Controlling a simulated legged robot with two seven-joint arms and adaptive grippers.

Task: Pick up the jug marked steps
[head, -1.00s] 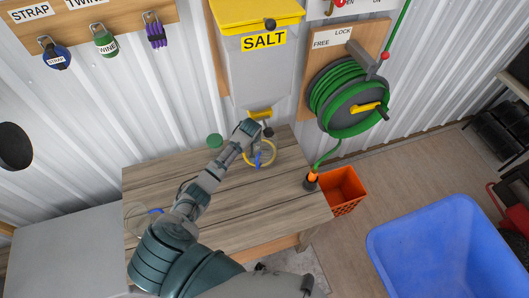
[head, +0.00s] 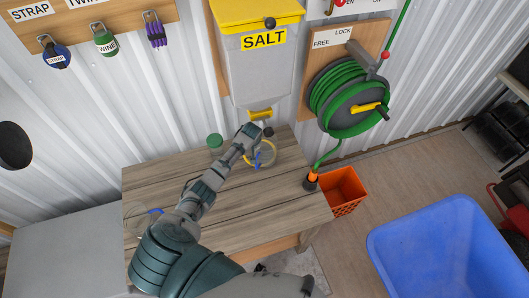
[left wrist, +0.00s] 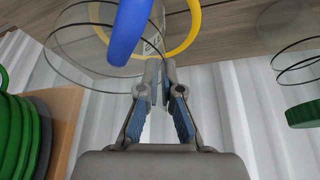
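A clear jug with a yellow ring and blue handle (head: 259,161) stands near the back edge of the wooden table. The left wrist view shows its blue handle (left wrist: 130,30), its yellow ring (left wrist: 186,38) and a small pale label too small to read. My left gripper (head: 264,131) is just behind the jug, below the salt box. In the left wrist view its fingertips (left wrist: 161,68) are close together and overlap the jug's edge in the picture. I cannot tell whether they touch the jug or hold anything. My right gripper is not in view.
A green-lidded clear container (head: 215,141) stands left of the jug. Another clear vessel with a blue part (head: 155,211) is at the table's left end. The salt box (head: 262,75) and hose reel (head: 345,100) hang behind. An orange crate (head: 345,190) stands right of the table.

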